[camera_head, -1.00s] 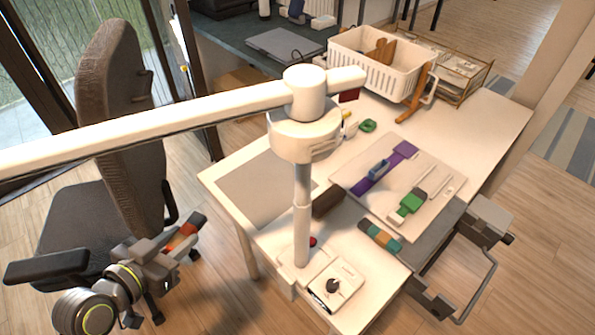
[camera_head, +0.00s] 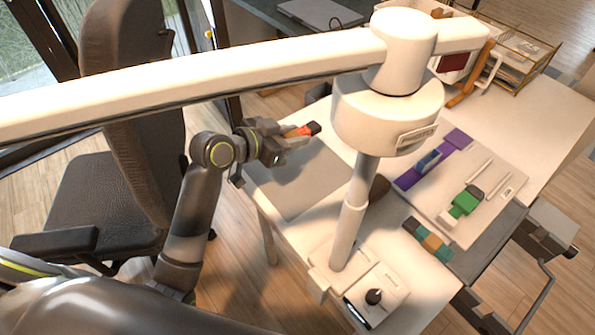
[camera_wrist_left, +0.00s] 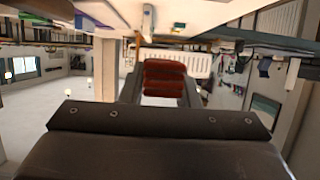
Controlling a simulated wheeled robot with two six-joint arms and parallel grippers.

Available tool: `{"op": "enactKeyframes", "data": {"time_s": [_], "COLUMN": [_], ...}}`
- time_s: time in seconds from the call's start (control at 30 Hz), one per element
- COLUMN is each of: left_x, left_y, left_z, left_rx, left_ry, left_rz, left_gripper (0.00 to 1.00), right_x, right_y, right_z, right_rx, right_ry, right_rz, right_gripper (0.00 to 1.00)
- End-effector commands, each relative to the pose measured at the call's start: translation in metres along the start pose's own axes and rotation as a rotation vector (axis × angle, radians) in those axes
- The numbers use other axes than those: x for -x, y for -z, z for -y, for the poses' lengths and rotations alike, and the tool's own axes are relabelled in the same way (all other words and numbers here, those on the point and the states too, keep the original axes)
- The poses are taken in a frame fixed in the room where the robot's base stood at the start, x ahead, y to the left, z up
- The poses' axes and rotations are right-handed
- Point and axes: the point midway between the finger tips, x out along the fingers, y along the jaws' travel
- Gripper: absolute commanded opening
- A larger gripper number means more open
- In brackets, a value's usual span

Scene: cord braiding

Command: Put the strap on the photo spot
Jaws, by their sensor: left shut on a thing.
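My left gripper (camera_head: 285,143) is shut on an orange-red strap (camera_head: 301,131) with a dark end. The strap (camera_wrist_left: 165,78) also shows in the left wrist view as a folded red-brown bundle between the fingers. Part of the mat is hidden behind the gripper. My right gripper is not in view.
A white lamp-like stand (camera_head: 352,215) with a long arm rises beside the mat. A white board (camera_head: 495,213) holds a purple strap and a green piece. A multicoloured strip (camera_head: 428,240) lies in front of it. A box with a black knob (camera_head: 376,298) stands at the front.

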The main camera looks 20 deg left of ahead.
Motion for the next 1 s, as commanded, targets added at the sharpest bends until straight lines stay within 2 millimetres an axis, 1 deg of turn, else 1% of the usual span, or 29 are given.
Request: {"op": "enactKeyframes", "data": {"time_s": [0.1,0.2,0.3,0.47,0.63,0.73,1.0], "left_x": [-0.010,-0.017,-0.022,-0.028,-0.037,-0.039,-0.040], "left_y": [-0.018,-0.036,-0.049,-0.062,-0.085,-0.090,-0.091], "left_z": [0.000,0.000,0.000,0.000,0.000,0.000,0.000], "left_rx": [0.004,0.005,0.003,0.002,0.003,0.000,-0.001], "left_ry": [-0.006,-0.004,-0.004,-0.003,-0.003,-0.003,-0.002], "left_rz": [0.005,0.006,0.004,0.003,0.004,0.002,0.001], "left_gripper": [0.06,0.06,0.06,0.06,0.06,0.06,0.06], "right_x": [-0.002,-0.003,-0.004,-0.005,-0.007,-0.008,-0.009], "right_y": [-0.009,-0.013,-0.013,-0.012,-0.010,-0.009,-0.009], "right_z": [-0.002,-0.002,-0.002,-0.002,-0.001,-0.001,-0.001], "right_rx": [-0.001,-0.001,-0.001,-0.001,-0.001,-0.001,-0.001], "right_ry": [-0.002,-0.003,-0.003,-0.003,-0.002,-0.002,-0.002], "right_rz": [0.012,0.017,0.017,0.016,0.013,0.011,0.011], "right_gripper": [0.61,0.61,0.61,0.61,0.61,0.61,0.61]}}
